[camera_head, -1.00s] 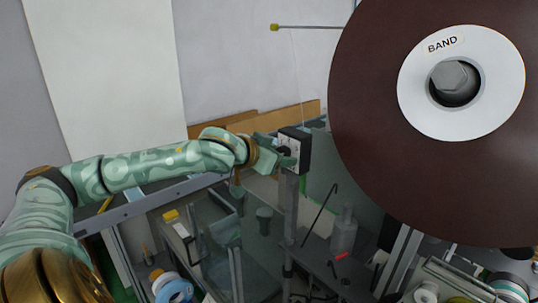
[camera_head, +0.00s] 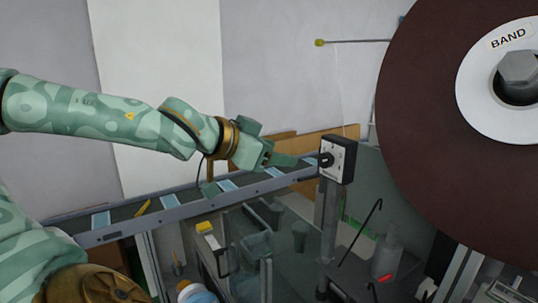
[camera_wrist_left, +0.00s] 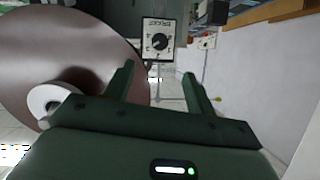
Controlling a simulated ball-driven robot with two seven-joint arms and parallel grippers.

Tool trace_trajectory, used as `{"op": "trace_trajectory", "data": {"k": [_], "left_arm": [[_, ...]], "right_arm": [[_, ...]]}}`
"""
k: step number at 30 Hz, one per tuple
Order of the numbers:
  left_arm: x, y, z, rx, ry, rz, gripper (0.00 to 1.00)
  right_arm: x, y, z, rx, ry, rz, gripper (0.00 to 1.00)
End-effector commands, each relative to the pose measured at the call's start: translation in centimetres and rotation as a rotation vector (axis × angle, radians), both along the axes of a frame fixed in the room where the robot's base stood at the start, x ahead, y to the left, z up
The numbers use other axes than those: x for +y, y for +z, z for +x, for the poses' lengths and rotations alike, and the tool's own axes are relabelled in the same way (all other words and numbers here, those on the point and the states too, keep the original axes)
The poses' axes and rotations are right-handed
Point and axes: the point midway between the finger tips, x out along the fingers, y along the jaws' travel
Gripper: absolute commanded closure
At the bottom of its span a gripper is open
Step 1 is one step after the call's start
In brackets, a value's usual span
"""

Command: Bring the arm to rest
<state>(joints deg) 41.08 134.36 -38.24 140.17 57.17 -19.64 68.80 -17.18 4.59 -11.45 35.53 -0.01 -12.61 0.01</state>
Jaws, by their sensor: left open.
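My left arm comes in from the left in the head view, and its green left gripper (camera_head: 284,160) is just left of a switch box with a black knob (camera_head: 327,160). A small gap shows between the fingers and the knob. In the left wrist view the two fingers of the left gripper (camera_wrist_left: 157,82) stand apart with nothing between them. The switch box (camera_wrist_left: 159,50) is beyond the fingertips there, its black knob facing me. My right gripper is not in view.
A conveyor (camera_head: 180,208) with pale blue pieces runs below my left arm. A large brown roll marked BAND (camera_head: 430,130) fills the right side. Glass panels (camera_head: 240,225), a yellow-topped box (camera_head: 206,238) and a hooked rod (camera_head: 363,232) are below.

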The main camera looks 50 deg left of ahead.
Motion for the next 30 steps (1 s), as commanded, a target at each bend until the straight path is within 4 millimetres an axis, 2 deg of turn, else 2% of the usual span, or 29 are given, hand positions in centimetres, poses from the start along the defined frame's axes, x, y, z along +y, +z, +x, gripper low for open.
{"op": "trace_trajectory", "data": {"k": [6, 23, 26, 29, 30], "left_arm": [[0.0, 0.4, -1.0, -0.001, 0.001, -0.001, 0.45], [0.0, 0.4, -0.9, 0.000, -0.002, 0.001, 0.45], [-0.8, -0.9, -0.2, 0.020, -0.039, 0.026, 0.45], [-3.0, -4.2, 1.5, 0.062, -0.146, 0.099, 0.45], [-4.3, -6.1, 2.4, 0.076, -0.207, 0.141, 0.45]], "right_arm": [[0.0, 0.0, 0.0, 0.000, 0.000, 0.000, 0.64], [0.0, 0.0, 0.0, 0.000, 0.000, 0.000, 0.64], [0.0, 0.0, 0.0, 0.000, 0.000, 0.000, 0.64], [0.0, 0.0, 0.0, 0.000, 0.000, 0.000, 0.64], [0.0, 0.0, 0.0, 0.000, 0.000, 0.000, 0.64]]}}
